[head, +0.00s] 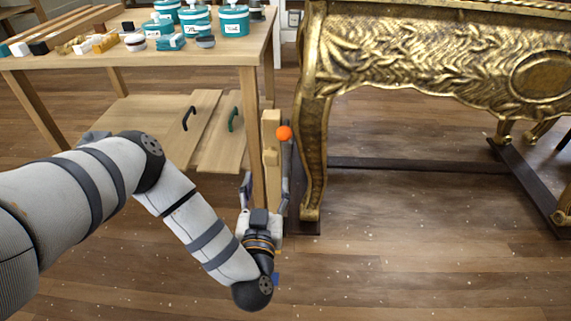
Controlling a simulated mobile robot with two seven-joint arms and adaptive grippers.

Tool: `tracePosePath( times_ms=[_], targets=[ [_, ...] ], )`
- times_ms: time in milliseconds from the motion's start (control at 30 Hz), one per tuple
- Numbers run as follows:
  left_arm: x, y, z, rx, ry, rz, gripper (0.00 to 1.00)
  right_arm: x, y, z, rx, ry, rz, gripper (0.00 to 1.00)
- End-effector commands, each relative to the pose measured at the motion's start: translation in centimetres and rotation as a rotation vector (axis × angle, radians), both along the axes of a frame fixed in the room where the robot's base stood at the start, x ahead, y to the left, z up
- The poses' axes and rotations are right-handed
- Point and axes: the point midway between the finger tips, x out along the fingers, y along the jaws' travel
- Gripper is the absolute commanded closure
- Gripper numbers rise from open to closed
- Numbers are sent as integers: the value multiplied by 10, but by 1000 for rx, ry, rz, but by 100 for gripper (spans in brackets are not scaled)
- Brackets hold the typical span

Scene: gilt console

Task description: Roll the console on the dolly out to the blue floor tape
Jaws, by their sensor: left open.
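The gilt console (430,62) fills the upper right, its carved leg (314,150) standing on the dark dolly (420,165). The dolly's side beam (530,185) shows at the right. An upright wooden post (271,160) stands just left of that leg, with an orange ball (284,133) beside its upper part. My left gripper (266,185) is open, its fingers either side of the post's lower part in the picture; contact cannot be told. My right gripper is out of view. A small blue patch shows by my left wrist; I cannot tell whether it is floor tape.
A wooden table (130,78) stands at the left, bearing teal jars (233,20) and small blocks; its front leg (256,130) is close to my left gripper. Wooden panels with handles (205,125) are below it. The wooden floor (430,270) in front is clear.

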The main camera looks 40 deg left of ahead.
Motion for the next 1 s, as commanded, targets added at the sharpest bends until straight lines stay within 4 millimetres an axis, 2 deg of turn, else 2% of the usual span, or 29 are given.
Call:
tracePosePath(
  times_ms=[167,400,500,700,1000],
  targets=[
    [21,10,-9,-5,4,-6,45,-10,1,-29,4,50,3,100],
    [40,23,-9,-4,7,-4,45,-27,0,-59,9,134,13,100],
    [63,39,-5,-5,3,0,45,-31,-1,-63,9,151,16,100],
    [91,55,-2,-6,4,-4,45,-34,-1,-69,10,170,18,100],
    [97,59,1,-6,4,-6,45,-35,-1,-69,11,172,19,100]
  ],
)
